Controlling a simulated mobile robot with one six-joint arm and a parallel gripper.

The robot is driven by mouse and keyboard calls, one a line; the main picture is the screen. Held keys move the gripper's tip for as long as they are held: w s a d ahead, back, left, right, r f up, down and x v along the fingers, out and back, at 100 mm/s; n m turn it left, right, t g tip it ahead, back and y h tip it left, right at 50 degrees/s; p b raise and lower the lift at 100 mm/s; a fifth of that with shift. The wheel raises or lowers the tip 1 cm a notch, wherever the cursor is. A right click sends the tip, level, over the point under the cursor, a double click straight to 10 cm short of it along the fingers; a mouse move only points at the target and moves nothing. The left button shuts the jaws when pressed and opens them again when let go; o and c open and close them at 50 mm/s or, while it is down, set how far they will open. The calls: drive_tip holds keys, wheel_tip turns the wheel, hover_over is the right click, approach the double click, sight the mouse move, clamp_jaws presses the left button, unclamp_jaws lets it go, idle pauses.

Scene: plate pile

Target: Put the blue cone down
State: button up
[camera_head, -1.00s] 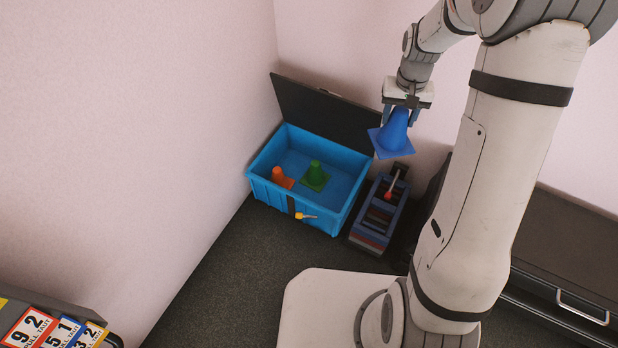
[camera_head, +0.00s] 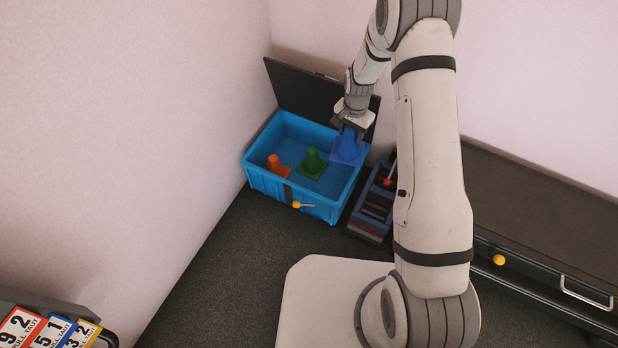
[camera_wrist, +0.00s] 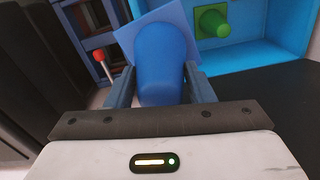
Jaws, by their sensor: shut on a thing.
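The blue cone (camera_head: 347,148) is in my gripper (camera_head: 350,130), over the right end of the open blue box (camera_head: 325,212). Its square base faces down and away from the gripper. In the wrist view the blue cone (camera_wrist: 162,62) sits between the two fingers of my gripper (camera_wrist: 160,85), which are shut on it. I cannot tell whether its base touches the box. A green cone (camera_head: 312,162) and an orange cone (camera_head: 277,166) stand inside the box to its left. The green cone also shows in the wrist view (camera_wrist: 213,24).
The box's dark lid (camera_head: 300,90) stands open behind it. A dark blue rack (camera_head: 372,212) with a red-knobbed lever (camera_head: 387,182) stands right of the box. A dark cabinet (camera_head: 540,210) is at the right. Number plates (camera_head: 50,332) lie at the lower left.

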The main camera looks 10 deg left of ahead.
sight(335, 151)
drive_tip(key=a+f+m, duration=0.1)
drive_tip(key=f, duration=0.2)
drive_tip(key=a+f, duration=0.1)
drive_tip(key=f, duration=0.2)
drive_tip(key=a+f+m, duration=0.1)
drive_tip(key=a+f, duration=0.1)
drive_tip(key=f, duration=0.2)
drive_tip(key=shift+s+m+b, duration=0.3)
drive_tip(key=shift+s+b, duration=0.1)
wheel_tip(335, 151, down, 18)
drive_tip(key=b, duration=0.6)
drive_tip(key=shift+b, duration=0.35)
drive_tip(key=shift+f, duration=0.1)
drive_tip(key=shift+f, duration=0.15)
drive_tip(key=o, duration=1.4)
drive_tip(key=shift+c, duration=0.2)
drive_tip(key=shift+r, duration=0.2)
